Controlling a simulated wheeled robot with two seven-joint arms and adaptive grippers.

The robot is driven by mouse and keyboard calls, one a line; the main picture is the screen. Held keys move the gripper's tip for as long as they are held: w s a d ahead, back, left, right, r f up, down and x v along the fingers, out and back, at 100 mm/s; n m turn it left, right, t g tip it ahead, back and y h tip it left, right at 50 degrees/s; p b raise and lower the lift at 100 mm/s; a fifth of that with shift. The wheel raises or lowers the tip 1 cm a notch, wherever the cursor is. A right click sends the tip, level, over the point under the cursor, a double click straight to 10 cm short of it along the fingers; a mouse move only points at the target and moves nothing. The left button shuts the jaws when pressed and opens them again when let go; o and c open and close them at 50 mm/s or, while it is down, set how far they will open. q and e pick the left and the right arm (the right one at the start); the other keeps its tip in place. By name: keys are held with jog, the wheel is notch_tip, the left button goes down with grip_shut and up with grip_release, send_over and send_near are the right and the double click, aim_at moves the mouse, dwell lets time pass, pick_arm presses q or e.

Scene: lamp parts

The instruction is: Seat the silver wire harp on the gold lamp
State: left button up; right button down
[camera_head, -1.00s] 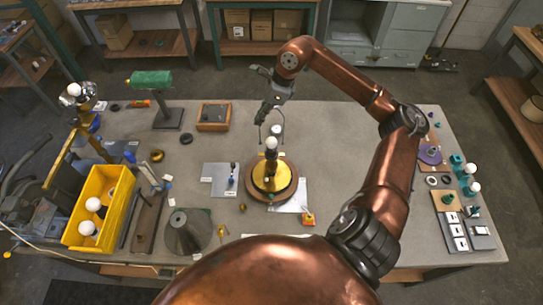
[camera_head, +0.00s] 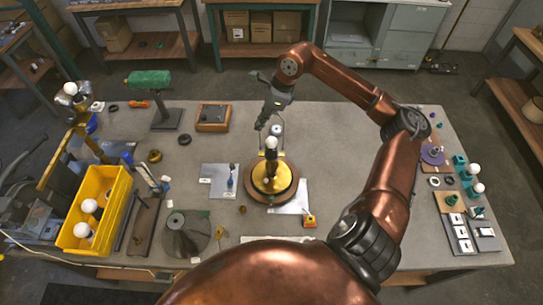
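The gold lamp (camera_head: 284,178) stands upright on a round brown wooden base near the middle of the table. A white bulb (camera_head: 271,143) is at its top, on a dark stem. My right gripper (camera_head: 262,126) hangs just above and behind the bulb, pointing down. Its fingers are small and dark, and I cannot tell whether they are open or shut. I cannot clearly make out the silver wire harp; any thin wire near the bulb and fingers is too fine to tell.
A wooden box (camera_head: 213,117) stands at the back. Teal parts and cards are at the right. The back right table is fairly clear.

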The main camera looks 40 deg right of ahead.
jog(key=shift+f+b, duration=0.35)
jog(key=shift+f, duration=0.3)
jog(key=shift+f+b, duration=1.2)
jog(key=shift+b, duration=0.05)
dwell(1.8)
jog(key=c, duration=2.1)
grip_release()
jog(key=shift+r, duration=0.1)
jog(key=v, duration=1.2)
